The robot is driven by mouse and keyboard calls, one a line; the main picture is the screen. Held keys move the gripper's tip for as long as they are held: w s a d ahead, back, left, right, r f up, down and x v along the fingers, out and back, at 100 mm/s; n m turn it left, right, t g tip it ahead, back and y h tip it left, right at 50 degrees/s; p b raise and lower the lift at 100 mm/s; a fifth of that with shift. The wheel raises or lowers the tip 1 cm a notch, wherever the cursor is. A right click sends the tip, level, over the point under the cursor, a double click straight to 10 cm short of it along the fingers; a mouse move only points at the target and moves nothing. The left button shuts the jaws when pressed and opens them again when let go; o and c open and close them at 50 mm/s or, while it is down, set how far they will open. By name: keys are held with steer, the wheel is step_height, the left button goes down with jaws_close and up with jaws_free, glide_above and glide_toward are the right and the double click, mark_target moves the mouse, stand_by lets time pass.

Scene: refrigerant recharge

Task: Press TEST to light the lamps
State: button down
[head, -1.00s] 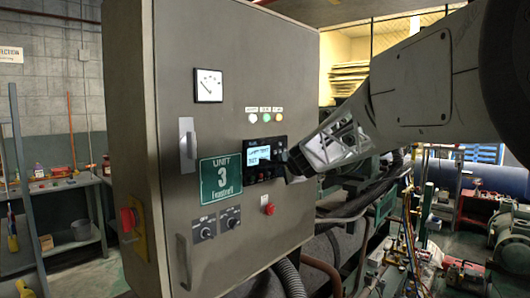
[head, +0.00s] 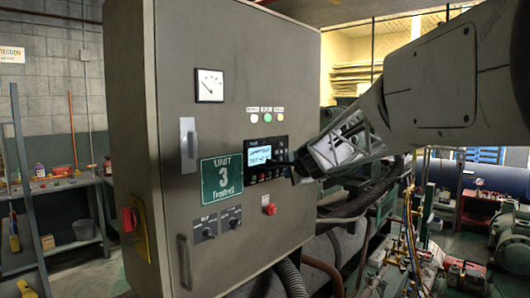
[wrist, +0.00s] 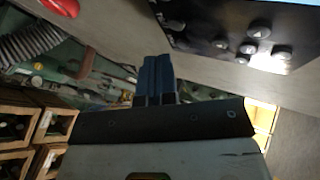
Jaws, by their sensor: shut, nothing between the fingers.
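The controller panel (head: 252,174) is a black unit with a lit display (head: 268,151) on the grey cabinet door. In the wrist view the shut blue-black fingertips (wrist: 154,62) point toward the door, to the left of and below the panel's several round buttons (wrist: 250,48). I cannot tell whether they touch anything, and no TEST label is readable. Three lamps sit above the panel: white (head: 254,118), green (head: 266,117) and pale yellow (head: 278,117).
A red button (head: 270,209) sits below the panel; a red one also shows in the wrist view (wrist: 62,6). Two dark knobs (head: 222,221), a green Unit 3 sign (head: 221,178), a gauge (head: 210,85) and door handles (head: 188,144) share the door. Hoses and pipes crowd the right.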

steer(key=shift+s+d, duration=1.5)
steer(key=shift+s, duration=0.1)
steer(key=s+d+f+n+g+h, duration=0.1)
steer(key=s+f+n+g, duration=0.2)
steer(key=s, duration=1.3)
steer(key=s+d+f+n+g+h, duration=0.1)
steer(key=s+f+n+g, duration=0.2)
steer(key=s+f+n, duration=0.3)
steer(key=s+d+f+n+g+h, duration=0.1)
steer(key=s+f, duration=1)
steer(key=s, duration=1.5)
steer(key=n+g+h, duration=0.1)
steer(key=n+g, duration=0.1)
steer(key=n, duration=0.1)
steer(key=shift+s+d+n, duration=0.25)
steer(key=shift+s+n, duration=0.05)
steer(key=shift+s, duration=0.05)
steer(key=shift+f, duration=0.1)
